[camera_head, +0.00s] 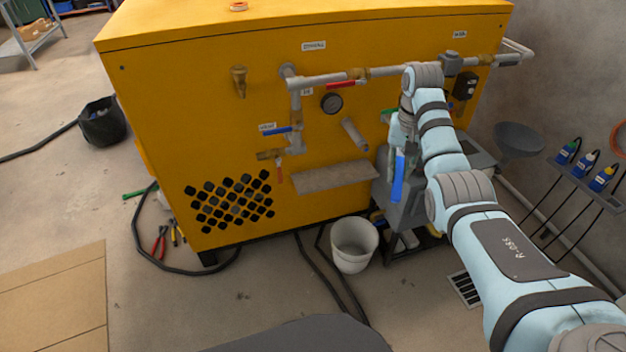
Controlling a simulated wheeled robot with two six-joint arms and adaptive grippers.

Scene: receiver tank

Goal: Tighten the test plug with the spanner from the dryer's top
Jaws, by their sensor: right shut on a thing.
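My right arm comes in from the right, and my right gripper (394,132) is in front of the yellow cabinet's pipework on the right. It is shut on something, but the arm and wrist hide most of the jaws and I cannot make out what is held. A blue strip (398,178) shows just below it; I cannot tell what it belongs to. A green piece (388,115) shows beside the gripper. No spanner can be clearly made out. A brass fitting (239,80) sticks out of the cabinet front; I cannot tell which fitting is the test plug. My left gripper is out of view.
The yellow cabinet (180,110) carries a gauge (331,103), a red lever (340,84), a blue lever (277,131) and a grey ledge (330,178). A grey unit (405,208) stands at its right. A white bucket (353,245), hoses and pliers (159,243) are on the floor.

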